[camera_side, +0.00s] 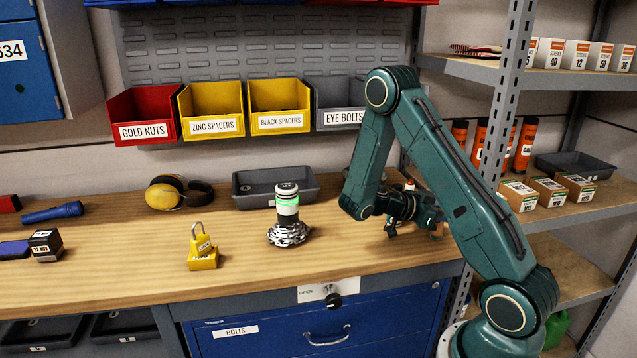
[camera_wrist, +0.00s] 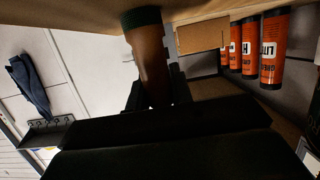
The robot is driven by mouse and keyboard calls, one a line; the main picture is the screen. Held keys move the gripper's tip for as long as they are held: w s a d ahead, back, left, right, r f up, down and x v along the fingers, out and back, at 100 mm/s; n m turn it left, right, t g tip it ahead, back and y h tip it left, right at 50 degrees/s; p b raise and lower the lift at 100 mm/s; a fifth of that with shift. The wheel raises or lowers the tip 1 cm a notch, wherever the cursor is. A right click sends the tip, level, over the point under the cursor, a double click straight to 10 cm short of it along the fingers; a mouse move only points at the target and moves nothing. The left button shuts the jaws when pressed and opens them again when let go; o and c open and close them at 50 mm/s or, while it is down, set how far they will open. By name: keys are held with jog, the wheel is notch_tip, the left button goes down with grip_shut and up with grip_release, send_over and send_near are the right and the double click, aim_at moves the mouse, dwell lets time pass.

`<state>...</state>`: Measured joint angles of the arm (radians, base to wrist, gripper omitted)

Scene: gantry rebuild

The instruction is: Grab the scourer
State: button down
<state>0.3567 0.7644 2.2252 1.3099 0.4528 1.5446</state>
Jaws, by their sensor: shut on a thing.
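My gripper (camera_side: 420,222) is over the right end of the bench, with its jaws partly hidden by my arm. In the wrist view my gripper (camera_wrist: 152,98) is shut on a brown rounded thing with a dark green end (camera_wrist: 150,58). Its full shape is hidden, and I cannot tell what it is. A crumpled silvery, scourer-like coil (camera_side: 289,236) lies mid-bench, well to the left of my gripper. A light with a green band (camera_side: 287,208) stands on or just behind it; I cannot tell which.
A yellow padlock (camera_side: 203,255), yellow ear defenders (camera_side: 178,192), a grey tray (camera_side: 240,197) and a blue torch (camera_side: 52,212) are on the bench. A shelf post (camera_side: 497,110) and orange tubes (camera_wrist: 272,50) stand close on the right. The front middle of the bench is clear.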

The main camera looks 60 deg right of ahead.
jog(key=shift+r, duration=0.15)
notch_tip(320, 180, up, 10)
dwell(0.9)
dwell(0.5)
